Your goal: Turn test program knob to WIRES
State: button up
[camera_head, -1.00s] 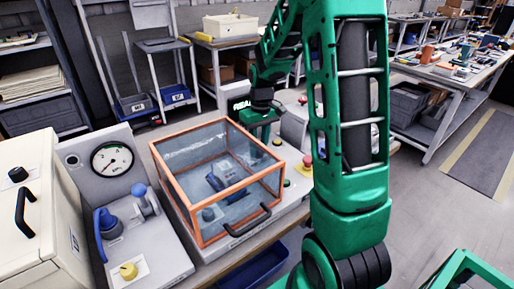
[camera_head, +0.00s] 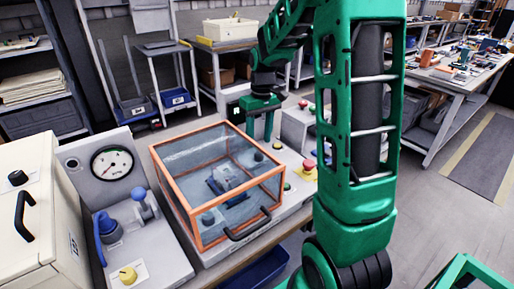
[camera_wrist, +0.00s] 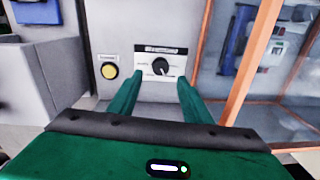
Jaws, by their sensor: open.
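In the wrist view, the black knob (camera_wrist: 160,67) with a white pointer line sits on a white dial plate under a dark label strip. The lettering around it is too small to read. My gripper (camera_wrist: 158,82) is open and empty. Its two green fingers point toward the panel, one below each side of the knob, and appear apart from it. In the head view, my gripper (camera_head: 260,128) points down behind the orange-framed clear case (camera_head: 216,180), over the far end of the test bench.
A yellow button (camera_wrist: 109,71) is left of the knob, and the orange case frame (camera_wrist: 256,60) stands close on the right. In the head view, a red button (camera_head: 309,164) is right of the case. A gauge panel (camera_head: 112,163) is at left.

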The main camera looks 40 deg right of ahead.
notch_tip(320, 180, up, 5)
jog(key=shift+d+r, duration=0.1)
jog(key=shift+d, duration=0.05)
dwell(0.6)
jog(key=s+a+m, duration=0.1)
jog(key=s+m, duration=0.2)
jog(key=s, duration=1.1)
jog(key=s+a+f+m, duration=0.1)
jog(key=s+a+m, duration=0.1)
jog(key=s, duration=1.3)
jog(key=shift+s+f+m, duration=0.15)
jog(key=shift+s+m, duration=0.1)
jog(key=shift+m, duration=0.25)
jog(key=shift+w, duration=0.1)
jog(key=shift+w+f+h, duration=0.25)
jog(key=shift+w+h, duration=0.05)
jog(key=shift+w, duration=0.2)
